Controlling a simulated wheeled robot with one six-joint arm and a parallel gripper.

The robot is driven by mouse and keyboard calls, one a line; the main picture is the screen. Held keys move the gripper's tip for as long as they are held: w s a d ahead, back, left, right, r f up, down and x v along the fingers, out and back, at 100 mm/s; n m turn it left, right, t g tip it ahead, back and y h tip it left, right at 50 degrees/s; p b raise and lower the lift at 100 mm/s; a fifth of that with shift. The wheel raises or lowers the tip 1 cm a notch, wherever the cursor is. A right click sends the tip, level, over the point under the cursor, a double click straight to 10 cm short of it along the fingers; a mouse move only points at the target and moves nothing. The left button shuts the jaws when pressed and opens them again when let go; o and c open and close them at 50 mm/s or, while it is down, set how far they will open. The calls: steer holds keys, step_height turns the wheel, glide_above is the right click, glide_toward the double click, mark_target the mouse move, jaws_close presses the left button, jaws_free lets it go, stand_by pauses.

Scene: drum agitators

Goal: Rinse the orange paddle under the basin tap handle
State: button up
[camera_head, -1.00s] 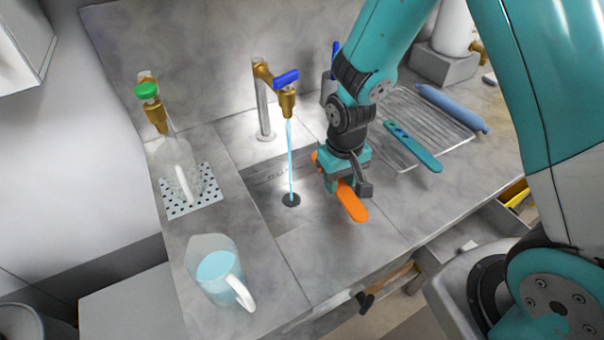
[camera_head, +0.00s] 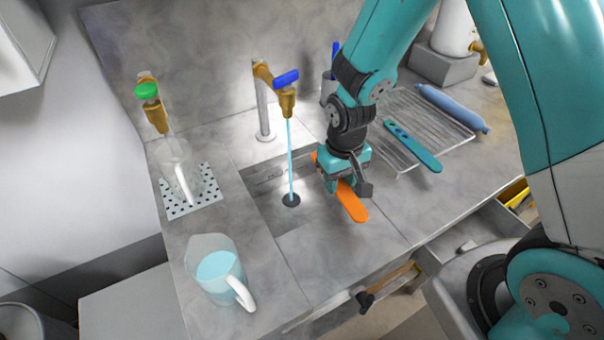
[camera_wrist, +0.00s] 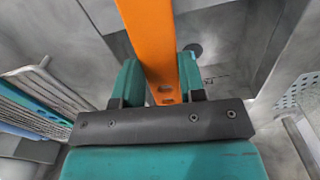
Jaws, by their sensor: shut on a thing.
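The orange paddle (camera_head: 352,202) is in my gripper (camera_head: 343,184), which is shut on it. In the wrist view the paddle (camera_wrist: 152,40) runs up and out of the picture between the two teal fingers (camera_wrist: 160,82). In the head view the gripper hides its middle. The basin tap has a blue handle (camera_head: 286,78) on a brass spout. A blue stream of water (camera_head: 290,150) falls from it to the drain (camera_head: 291,200) in the basin (camera_head: 268,184). The paddle is right of the stream, apart from it.
A second tap with a green handle (camera_head: 147,91) stands at the left, with a clear jug (camera_head: 176,165) below it on a perforated plate (camera_head: 184,210). A jug of blue liquid (camera_head: 218,268) stands in front.

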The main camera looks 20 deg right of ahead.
steer(key=s+d+r+p, duration=0.3)
steer(key=r, duration=0.1)
steer(key=shift+s+d, duration=0.2)
steer(key=shift+d, duration=0.15)
stand_by(0.3)
stand_by(0.9)
